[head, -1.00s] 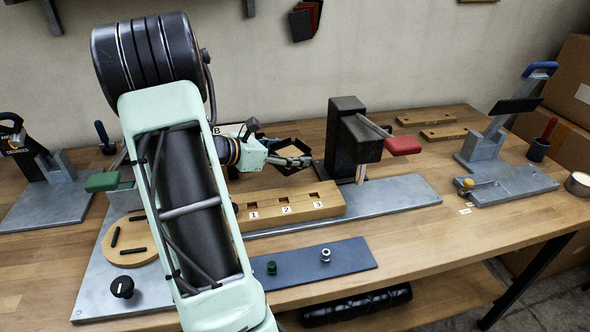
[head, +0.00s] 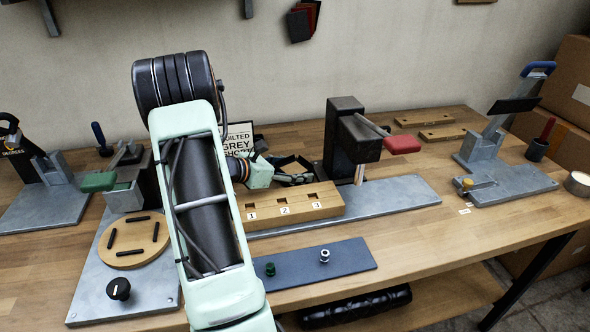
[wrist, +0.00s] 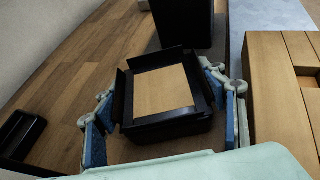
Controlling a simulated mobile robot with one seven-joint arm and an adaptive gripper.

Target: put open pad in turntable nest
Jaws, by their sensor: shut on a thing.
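The open pad is a shallow black square frame with a tan middle. It sits between my fingers in the wrist view (wrist: 172,127), and its dark edge shows behind my gripper in the head view (head: 289,160). My gripper (head: 295,179) is shut on the pad; its blue-lined fingers lie along two opposite sides in the wrist view (wrist: 165,102). I cannot tell whether the pad touches the bench. The turntable nest is a round wooden disc (head: 132,241) with several black bars around its middle, at the left. It is empty, and my gripper is far to its right.
A wooden block with numbered slots (head: 268,218) lies in front of my gripper. A black press (head: 340,140) with a red handle stands to its right. A green-handled clamp (head: 125,192) stands behind the disc. A black knob (head: 118,289) is in front of it.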

